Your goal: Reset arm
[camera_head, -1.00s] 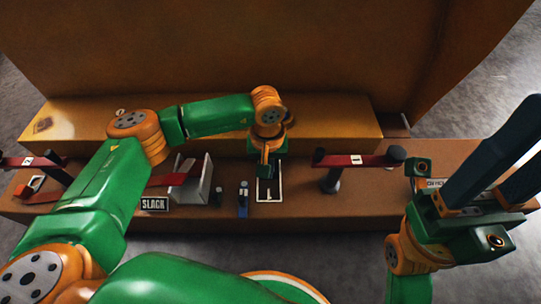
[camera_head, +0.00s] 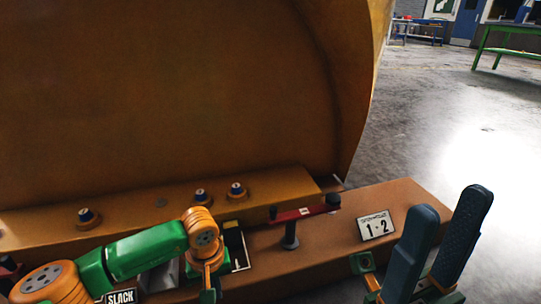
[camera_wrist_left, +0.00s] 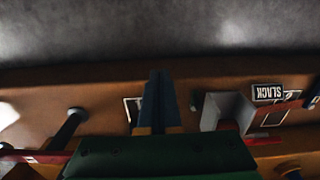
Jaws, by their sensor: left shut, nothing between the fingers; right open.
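My left arm reaches in from the lower left of the head view, its wrist beside a white-outlined rectangle (camera_head: 237,250) on the brown bench. Its gripper is mostly cut off by the bottom edge there. In the left wrist view my left gripper (camera_wrist_left: 160,75) is shut and empty, its two dark fingers together, pointing across the bench near a white outline (camera_wrist_left: 129,108). My right gripper (camera_head: 448,205) is at the lower right of the head view. Its dark fingers stand upright and apart, with nothing between them.
A red bar on a dark post (camera_head: 290,235) and a "1-2" sign (camera_head: 376,226) stand on the bench (camera_head: 335,225). A SLACK sign (camera_head: 121,297) is at lower left. A ledge with several blue-topped knobs lies behind, before a tall brown casting (camera_head: 170,90). Open floor lies right.

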